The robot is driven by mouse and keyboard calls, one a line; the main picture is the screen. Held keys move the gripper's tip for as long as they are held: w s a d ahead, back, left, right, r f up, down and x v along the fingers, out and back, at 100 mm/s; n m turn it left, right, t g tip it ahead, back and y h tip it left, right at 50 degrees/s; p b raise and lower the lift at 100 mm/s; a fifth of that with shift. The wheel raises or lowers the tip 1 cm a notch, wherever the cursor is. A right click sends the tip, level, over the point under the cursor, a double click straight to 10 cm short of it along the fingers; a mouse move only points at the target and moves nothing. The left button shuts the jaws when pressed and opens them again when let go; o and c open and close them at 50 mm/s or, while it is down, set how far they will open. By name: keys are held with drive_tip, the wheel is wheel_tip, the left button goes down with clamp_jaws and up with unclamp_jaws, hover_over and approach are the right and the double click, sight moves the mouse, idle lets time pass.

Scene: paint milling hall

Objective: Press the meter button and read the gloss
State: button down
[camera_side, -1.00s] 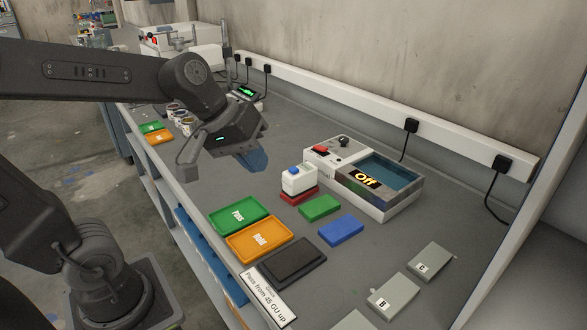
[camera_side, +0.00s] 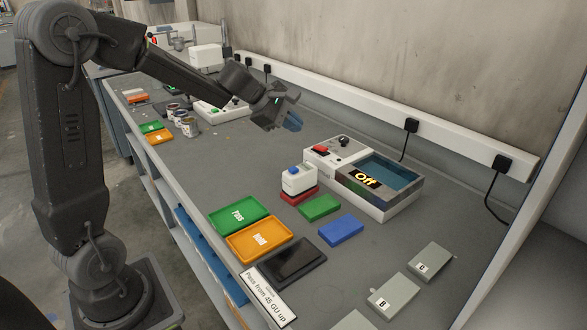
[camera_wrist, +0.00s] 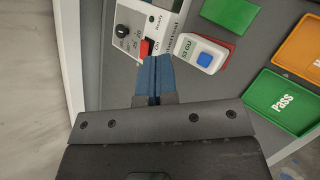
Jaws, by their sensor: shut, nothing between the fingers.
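The gloss meter (camera_side: 299,180) is a small white box with a blue button on top. It stands on a red panel (camera_side: 300,196). In the wrist view the meter (camera_wrist: 208,42) has its blue button (camera_wrist: 204,60) clear, and its small sideways display (camera_wrist: 185,51) shows a figure with GU, seemingly 52, though tiny. My gripper (camera_side: 293,122) has blue fingers, shut and empty, raised above the bench behind the meter. In the wrist view its fingertips (camera_wrist: 153,60) are beside the meter in the picture, not on the button.
A white unit (camera_side: 375,210) reading "Off", with a red switch, stands right of the meter. A green Pass tray (camera_side: 215,221), an orange Hold tray (camera_side: 235,250) and a black pad (camera_side: 292,262) lie in front. Green, blue and grey panels lie nearby. A card says pass from 45 GU up.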

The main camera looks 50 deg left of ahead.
sight(293, 170)
drive_tip(key=shift+f, duration=0.1)
drive_tip(key=shift+f, duration=4.3)
drive_tip(key=shift+f, duration=0.45)
drive_tip(key=shift+f, duration=0.45)
drive_tip(key=shift+r, duration=0.95)
